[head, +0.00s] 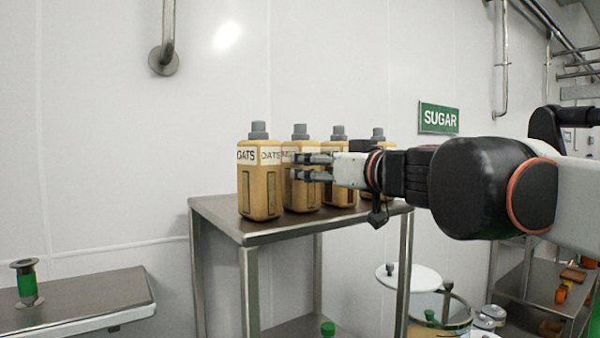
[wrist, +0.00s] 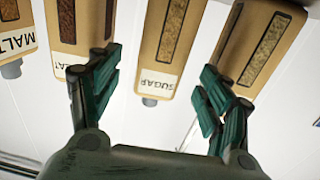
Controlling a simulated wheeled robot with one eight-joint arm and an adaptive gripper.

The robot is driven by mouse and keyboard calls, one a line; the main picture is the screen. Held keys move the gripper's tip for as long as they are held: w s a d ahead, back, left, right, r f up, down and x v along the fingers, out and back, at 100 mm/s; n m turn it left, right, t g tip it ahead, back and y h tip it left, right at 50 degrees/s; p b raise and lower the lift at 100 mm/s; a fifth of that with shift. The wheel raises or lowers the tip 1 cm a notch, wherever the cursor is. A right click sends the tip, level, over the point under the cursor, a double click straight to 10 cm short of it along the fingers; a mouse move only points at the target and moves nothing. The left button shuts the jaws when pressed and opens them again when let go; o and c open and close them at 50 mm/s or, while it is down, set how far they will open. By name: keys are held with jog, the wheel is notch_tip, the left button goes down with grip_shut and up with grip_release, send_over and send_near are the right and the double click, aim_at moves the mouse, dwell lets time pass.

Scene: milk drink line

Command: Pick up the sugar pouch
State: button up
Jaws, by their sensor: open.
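The sugar pouch (wrist: 156,52) is a tan, bottle-like container with a grey cap, a dark-framed window and a white SUGAR label. In the wrist view it hangs upside down in the picture, between my two fingers with a gap on each side. My gripper (head: 296,166) is open and empty, reaching from the right at the row of pouches; its green-padded fingers show in the wrist view (wrist: 161,82). In the head view the fingertips overlap the second pouch from the left. I cannot tell from the labels there which pouch is sugar.
Several similar pouches stand in a row on a metal table (head: 262,234); one labelled OATS (head: 260,190) is leftmost. A MALT pouch (wrist: 14,30) shows in the wrist view. A green SUGAR sign (head: 439,118) is on the wall. A metal bench (head: 90,295) stands left.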

jog(key=p+x, duration=0.2)
jog(key=x, duration=0.5)
jog(key=shift+a, duration=0.2)
jog(key=shift+w+r, duration=0.1)
jog(key=shift+w, duration=0.05)
jog(key=shift+c, duration=0.3)
jog(key=c, duration=1.3)
jog(key=shift+c, duration=1.3)
jog(key=shift+r, duration=0.15)
